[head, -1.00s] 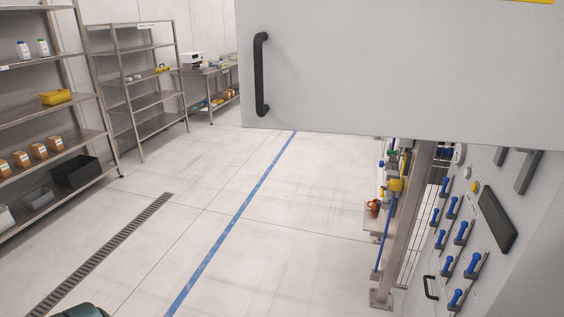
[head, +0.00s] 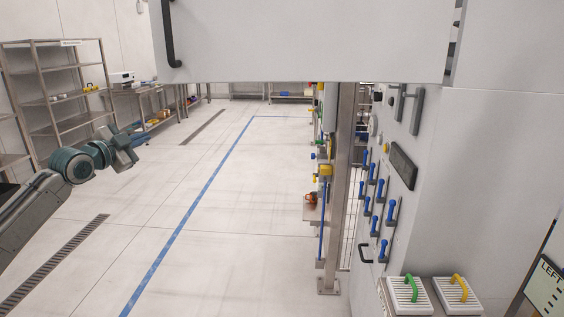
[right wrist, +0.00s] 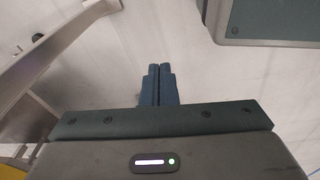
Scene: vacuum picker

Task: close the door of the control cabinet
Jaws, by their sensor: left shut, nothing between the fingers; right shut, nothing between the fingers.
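The grey cabinet door (head: 310,40) stands open across the top of the head view, its upper part cut off. Its black bar handle (head: 168,35) is near the door's left edge. The control cabinet (head: 500,150) is on the right, with blue levers and a dark panel on its front. My left gripper (head: 136,137) is shut and empty, below and left of the handle and apart from it in the picture. My right gripper (right wrist: 158,75) shows in the right wrist view, shut and empty over pale floor. It is not seen in the head view.
Metal shelves (head: 55,90) stand at the far left. A metal post (head: 338,190) stands beside the cabinet. Two white boxes with green and yellow handles (head: 455,295) sit at the lower right. The floor with the blue line (head: 200,210) is clear.

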